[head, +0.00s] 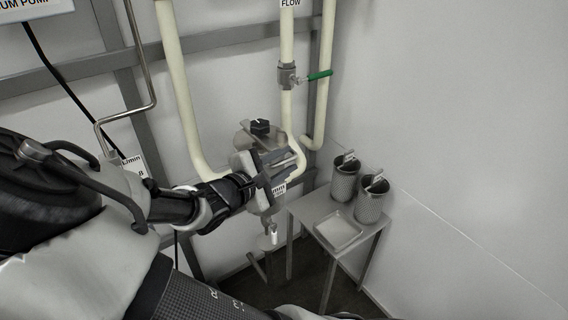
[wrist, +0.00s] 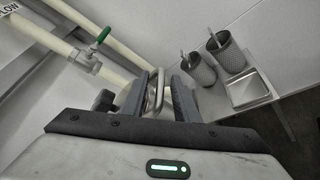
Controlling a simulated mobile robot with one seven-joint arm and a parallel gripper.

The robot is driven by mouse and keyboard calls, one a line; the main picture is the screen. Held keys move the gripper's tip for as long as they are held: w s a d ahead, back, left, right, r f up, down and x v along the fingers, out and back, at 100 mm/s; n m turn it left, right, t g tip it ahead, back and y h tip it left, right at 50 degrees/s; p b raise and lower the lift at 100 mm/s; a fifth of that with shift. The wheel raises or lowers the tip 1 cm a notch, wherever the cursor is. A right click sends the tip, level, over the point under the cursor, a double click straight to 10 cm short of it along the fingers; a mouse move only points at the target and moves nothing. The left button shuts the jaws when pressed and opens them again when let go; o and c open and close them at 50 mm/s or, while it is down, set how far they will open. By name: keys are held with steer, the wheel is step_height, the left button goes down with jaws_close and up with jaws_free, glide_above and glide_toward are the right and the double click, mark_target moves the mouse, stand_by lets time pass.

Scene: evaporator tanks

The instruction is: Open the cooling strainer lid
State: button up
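The cooling strainer (head: 243,138) is a metal vessel among the cream pipes in the head view, mostly hidden behind my gripper. A black knob (head: 261,126) shows at its top and also in the wrist view (wrist: 103,101). My gripper (head: 284,167) is in front of the strainer, its fingers pointing right. In the wrist view my gripper (wrist: 160,95) is open, with a bent metal handle (wrist: 156,92) showing between the two fingers. A gap shows between the handle and the right finger. Whether the left finger touches it, I cannot tell. The lid's edge is hidden.
A small metal table (head: 311,214) stands right of the strainer, with two perforated baskets (head: 345,182) (head: 370,205) and a shallow tray (head: 338,231). A valve with a green lever (head: 320,75) is on the pipe above. A bare wall is at the right.

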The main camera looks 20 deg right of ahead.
steer(key=shift+c, duration=0.3)
jaws_close()
steer(key=shift+r+p, duration=0.75)
steer(key=shift+p, duration=0.5)
steer(key=w+a+r+n+g+p, duration=0.1)
steer(key=w+a+r+n+p, duration=0.1)
steer(key=w+r+p, duration=0.4)
steer(key=w+a+r+n+g+p, duration=0.2)
steer(key=w+r+p, duration=0.4)
steer(key=r+p, duration=0.4)
steer(key=shift+r+n+p, duration=0.3)
steer(key=shift+n+p, duration=0.4)
steer(key=shift+p, duration=2.4)
